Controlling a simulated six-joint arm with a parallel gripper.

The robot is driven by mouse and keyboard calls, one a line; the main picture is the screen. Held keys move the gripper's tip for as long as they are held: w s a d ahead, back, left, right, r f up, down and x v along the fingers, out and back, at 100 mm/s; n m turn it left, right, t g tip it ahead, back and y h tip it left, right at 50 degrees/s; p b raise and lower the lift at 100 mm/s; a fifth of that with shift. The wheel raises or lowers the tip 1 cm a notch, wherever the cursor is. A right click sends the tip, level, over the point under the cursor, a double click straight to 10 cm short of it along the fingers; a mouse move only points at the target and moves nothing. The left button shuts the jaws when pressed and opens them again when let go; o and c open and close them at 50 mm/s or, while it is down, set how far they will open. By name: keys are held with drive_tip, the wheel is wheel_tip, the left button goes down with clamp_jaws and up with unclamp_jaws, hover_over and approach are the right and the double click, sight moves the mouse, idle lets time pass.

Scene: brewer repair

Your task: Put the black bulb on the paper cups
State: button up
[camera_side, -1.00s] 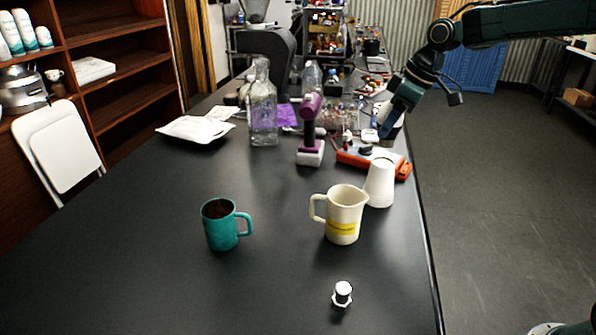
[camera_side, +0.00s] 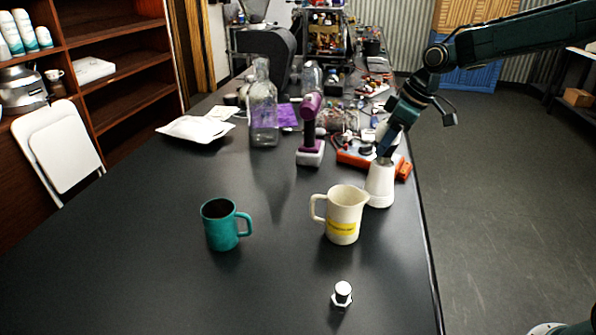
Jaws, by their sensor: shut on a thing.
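The paper cups (camera_side: 380,188) are a white stack standing upside down near the table's right edge, just behind the cream jug. My gripper (camera_side: 384,154) points down at the top of the stack. It is shut on a small dark thing, which I take to be the black bulb; the fingers mostly hide it. The bulb's outline is too small and dark to make out clearly. Fingertips and cup top meet in this view, but I cannot tell whether the bulb touches the cups.
A cream jug (camera_side: 343,216) stands close in front of the cups. A teal mug (camera_side: 222,226) and a metal bolt (camera_side: 342,294) are nearer the camera. An orange tool (camera_side: 355,160), a purple drill (camera_side: 310,135) and a glass bottle (camera_side: 263,105) stand behind.

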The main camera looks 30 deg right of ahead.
drive_tip(key=shift+f, duration=0.1)
drive_tip(key=o, duration=1)
drive_tip(key=v, duration=1.2)
drive_tip(key=shift+w, duration=0.1)
drive_tip(key=shift+r, duration=0.25)
